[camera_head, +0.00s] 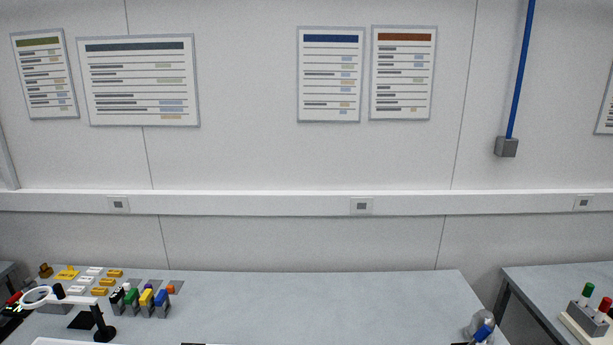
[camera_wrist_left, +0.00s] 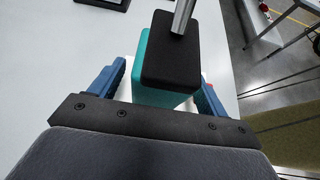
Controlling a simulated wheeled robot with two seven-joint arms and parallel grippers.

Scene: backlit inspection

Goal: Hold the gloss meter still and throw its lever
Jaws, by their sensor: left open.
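In the left wrist view, a teal block-shaped body with a black top, which looks like the gloss meter (camera_wrist_left: 170,58), stands on the pale table. A bright metal rod, which looks like its lever (camera_wrist_left: 182,16), rises from the black top and leaves the frame at the top. My left gripper (camera_wrist_left: 160,82) is open, with one blue finger on each side of the teal body. I cannot tell whether either finger touches it. The head view shows neither the meter clearly nor my left gripper. My right gripper is not in view.
In the head view, the grey bench (camera_head: 300,305) is mostly clear in the middle. A ring-headed magnifier lamp (camera_head: 101,322) and several coloured blocks stand at left. A grey rounded item with a blue part (camera_head: 481,328) sits near the right edge. Another bench (camera_head: 540,285) stands further right.

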